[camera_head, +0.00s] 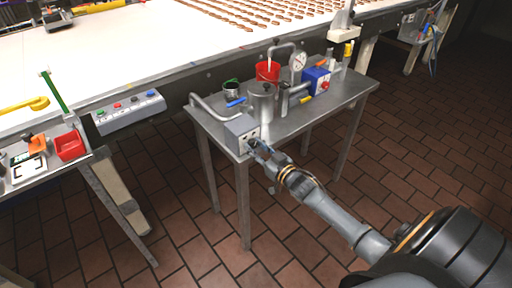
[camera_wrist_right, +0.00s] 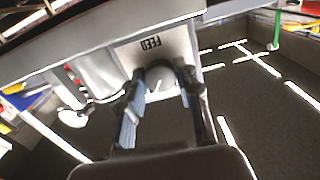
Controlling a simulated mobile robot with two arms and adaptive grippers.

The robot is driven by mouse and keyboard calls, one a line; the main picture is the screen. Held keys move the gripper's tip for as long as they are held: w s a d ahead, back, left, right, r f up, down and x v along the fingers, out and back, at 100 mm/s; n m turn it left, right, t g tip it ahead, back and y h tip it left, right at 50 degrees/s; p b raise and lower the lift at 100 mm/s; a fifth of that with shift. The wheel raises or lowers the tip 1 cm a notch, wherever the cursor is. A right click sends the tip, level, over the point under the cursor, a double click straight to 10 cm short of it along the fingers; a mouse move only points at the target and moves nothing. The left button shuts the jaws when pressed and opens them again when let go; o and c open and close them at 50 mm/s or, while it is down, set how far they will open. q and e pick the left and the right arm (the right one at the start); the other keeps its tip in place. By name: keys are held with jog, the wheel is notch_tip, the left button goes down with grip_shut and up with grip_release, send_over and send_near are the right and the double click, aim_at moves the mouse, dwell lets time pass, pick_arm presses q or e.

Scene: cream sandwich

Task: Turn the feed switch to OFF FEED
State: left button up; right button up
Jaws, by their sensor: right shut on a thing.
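The feed switch box (camera_head: 240,128) is a grey box at the front left corner of the small metal table. In the right wrist view the box face (camera_wrist_right: 150,48) shows the word FEED upside down. Below that word is a round grey knob (camera_wrist_right: 160,78) with a light mark on it. My right gripper (camera_head: 254,147) reaches the front of the box. In the right wrist view its fingers (camera_wrist_right: 158,88) stand on both sides of the knob and are shut on it. The knob's exact setting cannot be read. My left gripper is not in view.
The metal table (camera_head: 335,98) holds a red container (camera_head: 267,71), a pressure gauge (camera_head: 298,63), a blue box (camera_head: 317,80) and a metal cylinder (camera_head: 262,103). A white conveyor (camera_head: 120,50) runs behind. A button panel (camera_head: 128,111) is at left. The tiled floor at right is free.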

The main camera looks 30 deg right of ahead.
jog(key=n, duration=0.6)
jog(key=shift+n, duration=0.4)
jog(key=n+b, duration=0.1)
jog(key=n, duration=0.2)
jog(key=shift+n+b, duration=0.35)
jog(key=shift+n, duration=1.55)
jog(key=o, duration=1.1)
jog(key=shift+o, duration=0.2)
jog(key=shift+s, duration=0.1)
